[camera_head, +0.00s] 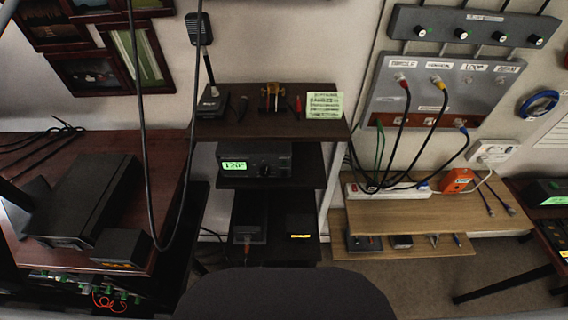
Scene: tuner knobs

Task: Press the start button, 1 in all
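No part marked as a start button can be made out. A black tuner (254,158) with a lit green display (235,166) and a knob (264,170) sits on the middle shelf of a dark rack, straight ahead. Any small buttons on its face are too small to tell. A dark box with a small orange display (118,262) stands at the front of the left table. A device with a green display (556,200) is at the far right edge. Neither of my grippers is in view.
A dark rack (300,128) stands in the middle, with a green note (324,105) on top. A grey patch panel (445,90) with colored cables hangs above a wooden shelf (420,214). A black cable loop hangs in front of the left table (150,180).

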